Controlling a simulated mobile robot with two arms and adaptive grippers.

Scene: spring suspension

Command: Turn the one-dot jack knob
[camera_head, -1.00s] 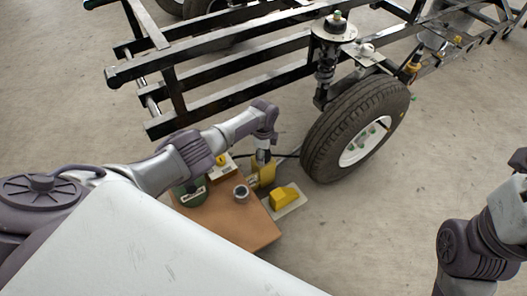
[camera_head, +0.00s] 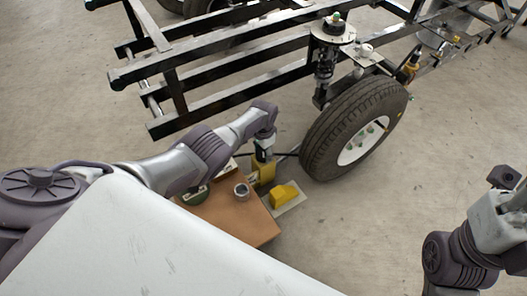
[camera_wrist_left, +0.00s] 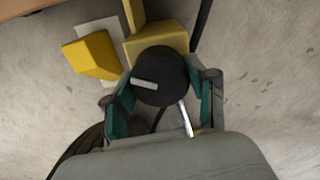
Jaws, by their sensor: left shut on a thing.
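The jack (camera_head: 264,172) is a yellow body on the floor beside the brown box, left of the wheel. In the left wrist view its yellow top (camera_wrist_left: 157,40) carries a round black knob (camera_wrist_left: 165,72) with a pale bar mark. I cannot make out dots on it. My left gripper (camera_head: 263,152) points down over the jack. In the left wrist view its green-padded fingers (camera_wrist_left: 163,98) stand on either side of the knob, shut on it. The right arm shows at the right edge of the head view, but its fingertips are not visible.
The tyre (camera_head: 352,130) and black frame (camera_head: 220,92) stand behind. Floor is clear right of the wedge.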

